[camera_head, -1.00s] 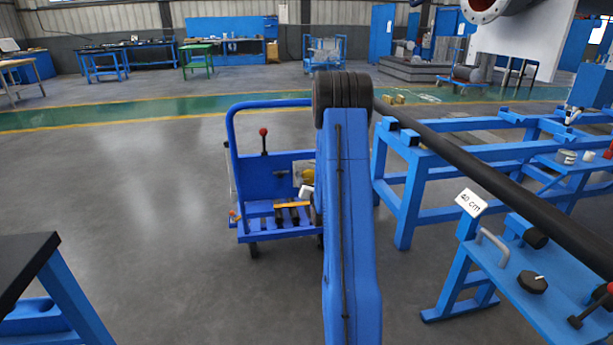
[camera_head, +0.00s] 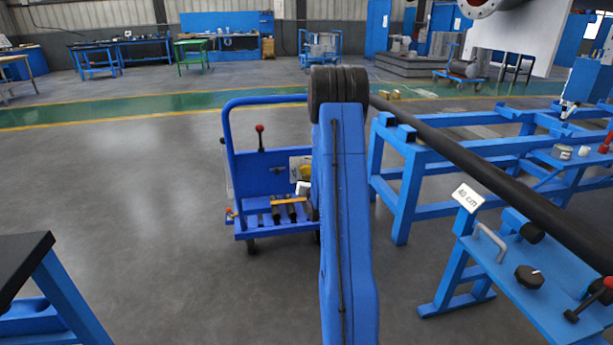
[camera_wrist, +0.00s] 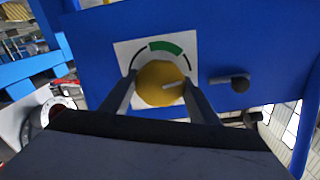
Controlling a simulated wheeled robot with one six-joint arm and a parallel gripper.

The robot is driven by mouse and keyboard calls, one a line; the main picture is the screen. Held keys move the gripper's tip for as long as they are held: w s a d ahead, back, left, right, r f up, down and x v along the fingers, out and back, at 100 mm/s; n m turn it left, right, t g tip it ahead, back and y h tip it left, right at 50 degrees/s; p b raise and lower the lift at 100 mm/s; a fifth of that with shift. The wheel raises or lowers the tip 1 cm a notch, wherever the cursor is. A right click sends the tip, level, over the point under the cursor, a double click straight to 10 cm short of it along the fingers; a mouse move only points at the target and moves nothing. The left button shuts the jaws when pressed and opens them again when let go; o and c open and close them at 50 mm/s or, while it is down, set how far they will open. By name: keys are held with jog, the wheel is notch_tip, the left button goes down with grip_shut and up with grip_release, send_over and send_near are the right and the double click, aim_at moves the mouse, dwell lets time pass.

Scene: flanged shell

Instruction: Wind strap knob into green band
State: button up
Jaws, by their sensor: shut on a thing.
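The strap knob (camera_wrist: 158,84) is round and yellow with a white pointer line. In the wrist view it sits on a white dial plate (camera_wrist: 125,52) on a blue panel. The pointer points right and slightly up, outside the green band (camera_wrist: 166,47), which lies at the top of the dial between dark arcs. My gripper (camera_wrist: 161,92) has one finger on each side of the knob and is shut on it. In the head view my arm hides most of the gripper. The knob (camera_head: 307,174) shows only partly on the blue cart (camera_head: 262,182).
A black-handled lever (camera_wrist: 238,82) juts from the panel right of the dial. A red-topped lever (camera_head: 260,138) stands on the cart. A blue frame with a long black bar (camera_head: 480,170) stands at right. A black-topped table (camera_head: 22,262) is at left. Open floor lies between.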

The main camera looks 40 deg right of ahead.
jog(key=n, duration=0.6)
jog(key=shift+n, duration=0.3)
jog(key=n, duration=0.5)
jog(key=shift+n, duration=0.4)
jog(key=o, duration=1.1)
